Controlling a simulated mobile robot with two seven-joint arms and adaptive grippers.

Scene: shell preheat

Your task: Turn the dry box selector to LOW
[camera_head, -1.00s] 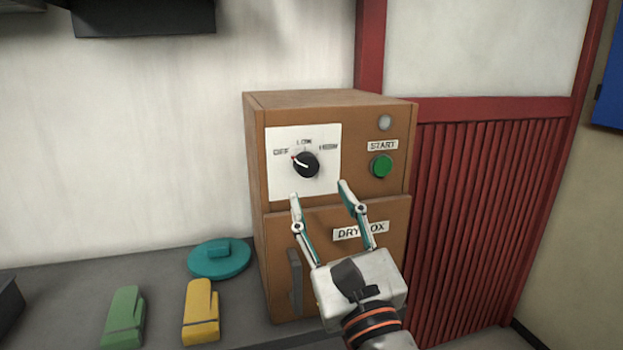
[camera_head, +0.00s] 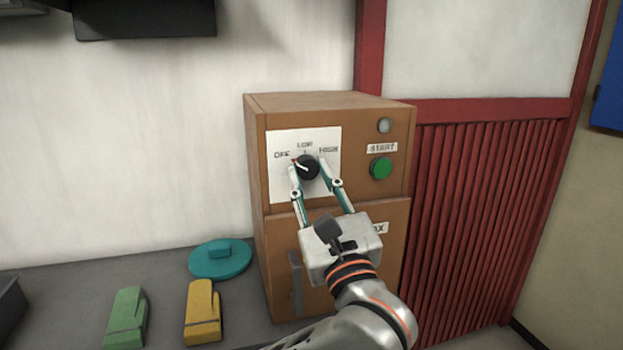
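The brown dry box (camera_head: 258,180) stands on the grey counter by the wall. Its selector is a black round knob (camera_head: 309,167) on a white panel (camera_head: 278,185) marked OFF, LOW and HIGH. The knob's white pointer line points up and left, toward OFF. LOW is at the top of the dial. My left gripper (camera_head: 308,168) is in front of the panel, with one finger on each side of the knob. Its fingers are open, and I cannot tell whether they touch the knob. My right gripper is not in view.
A green START button (camera_head: 381,168) and a grey lamp (camera_head: 384,125) are right of the panel. The door handle (camera_head: 296,283) is below. A teal lid (camera_head: 220,261), a yellow mitt (camera_head: 202,315) and a green mitt (camera_head: 126,318) lie on the counter.

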